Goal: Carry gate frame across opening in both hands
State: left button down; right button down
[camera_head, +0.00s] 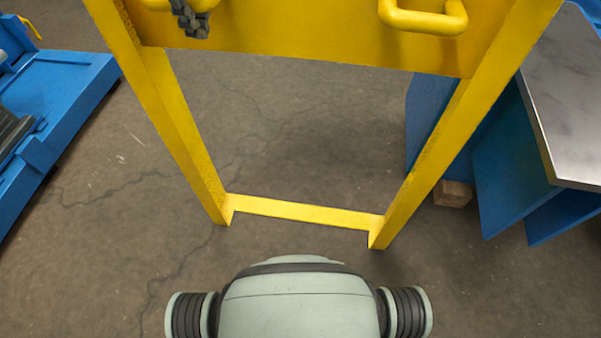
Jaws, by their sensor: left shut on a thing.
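The yellow gate frame (300,210) fills the upper middle of the head view. It has two long side posts, a low crossbar near my base and a broad plate (300,40) at the top. A yellow left handle (158,4) and a yellow right handle (425,22) stand out from the plate. My left gripper (190,18) shows only as dark fingers at the top edge, shut on the left handle. The rest of that arm is out of view. My right gripper is not in view, and the visible part of the right handle is bare. The frame's top is cut off.
A blue machine base (75,85) stands at the left. A blue bench with a grey metal top (565,90) stands close at the right, partly behind the right post. A wooden block (453,194) lies under it. The cracked concrete floor between them is clear.

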pick_arm(q)
jog(key=shift+w+r, duration=0.15)
jog(key=shift+r, duration=0.15)
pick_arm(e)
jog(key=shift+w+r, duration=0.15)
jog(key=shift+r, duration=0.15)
